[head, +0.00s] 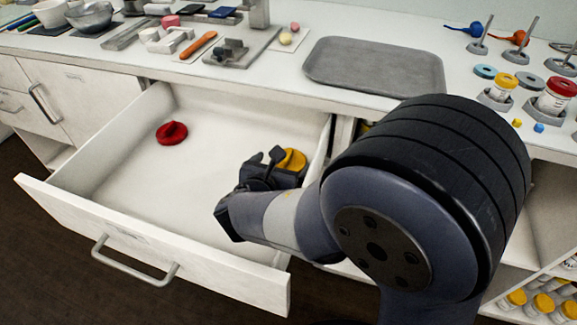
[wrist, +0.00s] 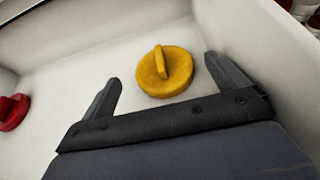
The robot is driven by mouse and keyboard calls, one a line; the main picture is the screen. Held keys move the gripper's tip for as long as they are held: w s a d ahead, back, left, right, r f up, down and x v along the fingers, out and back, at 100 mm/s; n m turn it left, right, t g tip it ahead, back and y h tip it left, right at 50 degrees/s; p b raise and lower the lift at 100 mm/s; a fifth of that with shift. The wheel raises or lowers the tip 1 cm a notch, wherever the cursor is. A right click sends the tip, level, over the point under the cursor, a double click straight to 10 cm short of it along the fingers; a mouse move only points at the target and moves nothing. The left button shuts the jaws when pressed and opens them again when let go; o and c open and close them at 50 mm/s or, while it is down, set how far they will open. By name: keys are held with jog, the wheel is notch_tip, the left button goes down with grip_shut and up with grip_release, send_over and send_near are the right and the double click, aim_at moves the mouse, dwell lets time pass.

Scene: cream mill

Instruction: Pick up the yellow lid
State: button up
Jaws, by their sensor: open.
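The yellow lid (head: 292,158) is a round disc with a raised ridge on top. It lies inside the open drawer (head: 120,212), near the drawer's right side. In the wrist view the yellow lid (wrist: 165,75) lies just ahead of the space between the fingers, nearer the right one, with its ridge up. My gripper (head: 274,162) is over the drawer, and part of the lid is hidden behind it in the head view. In the wrist view my gripper (wrist: 165,85) is open with its fingers wide apart and nothing held.
A red lid (head: 172,132) lies in the drawer to the left, well apart from the gripper. The drawer's right wall (wrist: 290,55) is close to the right finger. The counter above holds a grey tray (head: 375,66), jars and small tools. The drawer's middle is clear.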

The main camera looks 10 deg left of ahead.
aim_at(290, 152)
jog(key=shift+b+x, duration=0.55)
jog(key=shift+x, duration=2.95)
jog(key=shift+w+r, duration=0.1)
jog(key=shift+r, duration=0.1)
jog(key=shift+c, duration=0.4)
